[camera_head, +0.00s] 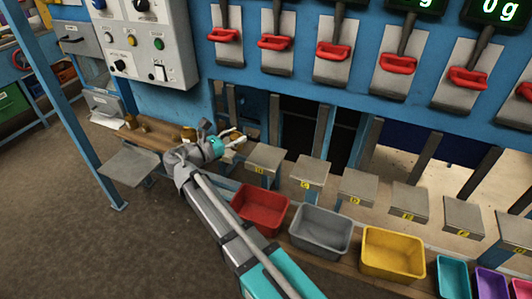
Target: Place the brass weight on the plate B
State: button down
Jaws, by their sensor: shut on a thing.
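My gripper (236,137) is shut on a small brass-coloured weight (238,140). It holds the weight near the left end of the row of grey plates, just behind the leftmost labelled plate (265,157) in the picture. The fingers partly hide the weight, and I cannot tell its exact height. Several square grey plates with yellow labels run to the right, including one plate (312,172) beside the leftmost. The label letters are too small to read surely, so I cannot tell which is plate B.
Other brass weights (188,134) stand on the wooden shelf (153,138) at left. Red (262,226), grey (320,251) and yellow (392,274) bins stand in front of the plates. Red-handled levers (276,42) line the blue frame above. A blue post (62,95) stands at left.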

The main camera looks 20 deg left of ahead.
jog(key=w+d+f+b, duration=0.1)
jog(key=w+f+b, duration=0.1)
jog(key=w, duration=0.1)
jog(key=w+d+f+b, duration=0.2)
jog(key=w+f+b, duration=0.1)
jog(key=w, duration=0.1)
jog(key=w+d+f+b, duration=0.1)
jog(key=w+f+b, duration=0.1)
jog(key=w+f, duration=0.1)
jog(key=shift+w+d+b, duration=0.25)
jog(key=shift+w+b, duration=0.15)
jog(key=shift+w, duration=0.1)
jog(key=shift+w+d+f+b, duration=0.2)
jog(key=shift+w+f+b, duration=0.25)
jog(key=shift+w+b, duration=0.05)
jog(key=shift+w+d+f+b, duration=0.2)
jog(key=shift+w+f+b, duration=0.2)
jog(key=shift+f+b, duration=1.6)
jog(key=shift+f, duration=0.05)
jog(key=shift+f, duration=0.1)
